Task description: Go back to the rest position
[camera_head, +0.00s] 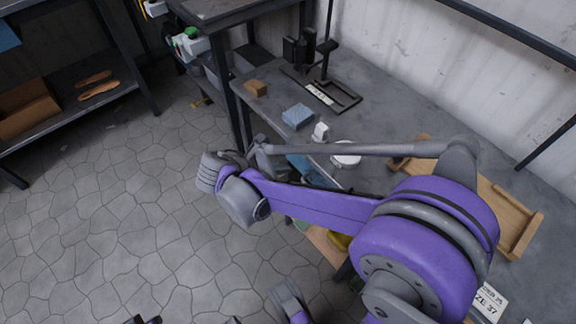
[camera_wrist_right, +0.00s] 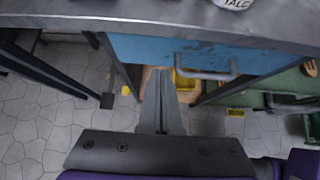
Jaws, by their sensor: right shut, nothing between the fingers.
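My right arm, purple and grey, reaches across the head view from the lower right to beside the front edge of the workbench (camera_head: 385,116). My right gripper (camera_wrist_right: 160,98) shows clearly in the right wrist view. Its two grey fingers lie together, shut and empty, below the bench edge in front of the blue drawer (camera_wrist_right: 150,50). In the head view its fingers are hard to make out among the arm's links. My left gripper is not to be seen.
On the bench stand a white talc tin (camera_head: 346,160), a blue block (camera_head: 298,116), a brown block (camera_head: 256,88), a black stand (camera_head: 345,98) and a wooden tray (camera_head: 512,222), partly behind my arm. A shelf with sandal soles (camera_head: 98,90) stands left. The floor between is clear.

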